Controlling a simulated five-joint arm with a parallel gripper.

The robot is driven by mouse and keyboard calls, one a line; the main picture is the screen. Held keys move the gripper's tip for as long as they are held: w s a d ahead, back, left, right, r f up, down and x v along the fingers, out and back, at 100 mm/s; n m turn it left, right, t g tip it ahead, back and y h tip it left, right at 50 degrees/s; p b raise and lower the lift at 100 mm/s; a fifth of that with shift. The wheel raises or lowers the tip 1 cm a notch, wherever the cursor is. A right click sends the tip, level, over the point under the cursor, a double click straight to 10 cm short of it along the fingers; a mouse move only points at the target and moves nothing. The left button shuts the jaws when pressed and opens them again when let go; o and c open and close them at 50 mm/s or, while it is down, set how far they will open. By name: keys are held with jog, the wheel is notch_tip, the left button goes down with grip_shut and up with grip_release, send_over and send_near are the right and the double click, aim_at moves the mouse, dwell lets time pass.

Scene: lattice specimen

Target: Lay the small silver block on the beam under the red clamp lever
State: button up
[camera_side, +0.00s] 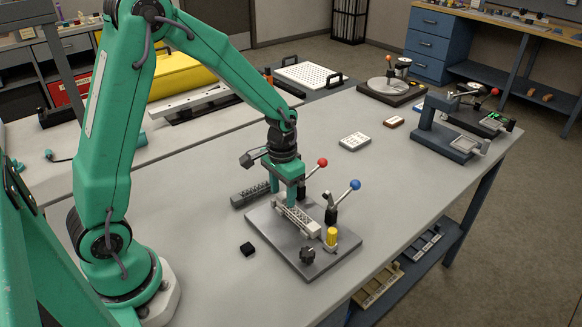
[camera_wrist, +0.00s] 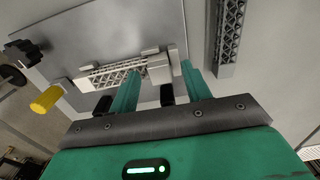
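In the side view a pale lattice beam (camera_side: 298,217) lies on a grey base plate (camera_side: 262,222); the beam also shows in the wrist view (camera_wrist: 106,74). My gripper (camera_side: 296,201) points down over the beam's far end, beside the red clamp lever (camera_side: 322,162). In the wrist view the fingers (camera_wrist: 161,68) are apart, with a small silver block (camera_wrist: 160,72) between their tips, at the beam's right end. I cannot tell whether the fingers touch the block or whether it rests on the beam. In the side view the fingers hide the block.
A blue clamp lever (camera_side: 355,185), yellow knob (camera_side: 331,236) and black knob (camera_side: 307,256) stand on the plate. A dark lattice beam (camera_side: 250,195) lies beside it. A small black block (camera_side: 247,249) is on the bench. The bench right of the plate is mostly clear.

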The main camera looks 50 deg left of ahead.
aim_at(283, 195)
jog(key=o, duration=0.5)
jog(key=shift+r, duration=0.1)
jog(key=shift+r, duration=2.4)
jog(key=shift+r, duration=0.1)
jog(key=shift+r, duration=3.8)
